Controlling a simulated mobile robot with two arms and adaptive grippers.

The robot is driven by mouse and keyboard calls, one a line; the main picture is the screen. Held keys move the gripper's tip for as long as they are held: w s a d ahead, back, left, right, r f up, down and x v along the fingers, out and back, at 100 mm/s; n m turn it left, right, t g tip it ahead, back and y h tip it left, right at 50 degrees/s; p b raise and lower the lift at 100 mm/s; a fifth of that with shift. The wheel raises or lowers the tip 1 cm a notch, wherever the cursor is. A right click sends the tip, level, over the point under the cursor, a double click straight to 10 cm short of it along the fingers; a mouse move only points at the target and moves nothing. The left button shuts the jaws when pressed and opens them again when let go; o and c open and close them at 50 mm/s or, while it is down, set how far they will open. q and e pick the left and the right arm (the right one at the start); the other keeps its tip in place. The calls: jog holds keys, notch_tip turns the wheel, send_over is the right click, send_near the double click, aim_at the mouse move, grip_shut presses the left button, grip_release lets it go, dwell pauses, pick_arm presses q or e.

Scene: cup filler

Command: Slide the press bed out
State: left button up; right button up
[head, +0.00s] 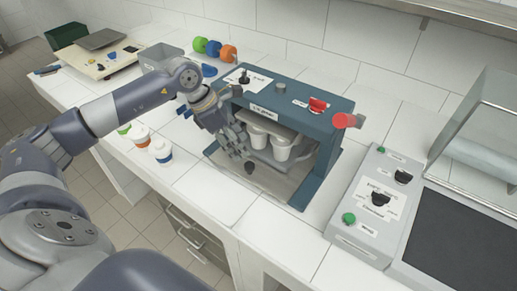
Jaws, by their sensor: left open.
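The press (322,122) is a blue frame with labels and a red knob on top, standing in the middle of the counter. Two whitish cups (281,147) stand inside it. The press bed (276,184) is a grey plate low in the press's front opening, and a small black knob (249,166) shows at its front. My left gripper (236,149) is open at the left front of the press, close to the black knob. I cannot tell whether it touches the knob. The gripper hides the left part of the opening. My right gripper is out of view.
Colored rolls (213,48) and a grey bin (160,57) are behind. A control box (368,205) with knobs stands at right. The counter in front of the press is clear.

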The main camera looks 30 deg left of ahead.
pick_arm(q)
jog(key=a, duration=0.2)
jog(key=p, duration=0.2)
send_over(249, 164)
jog(key=s+a, duration=0.2)
jog(key=f, duration=0.5)
jog(key=shift+d, duration=0.25)
jog(key=f, duration=0.1)
jog(key=w+f+p, duration=0.1)
jog(key=shift+w+d+f+y, duration=0.1)
jog(key=shift+d+f+y, duration=0.2)
jog(key=shift+d, duration=0.05)
jog(key=shift+x, duration=0.95)
grip_shut()
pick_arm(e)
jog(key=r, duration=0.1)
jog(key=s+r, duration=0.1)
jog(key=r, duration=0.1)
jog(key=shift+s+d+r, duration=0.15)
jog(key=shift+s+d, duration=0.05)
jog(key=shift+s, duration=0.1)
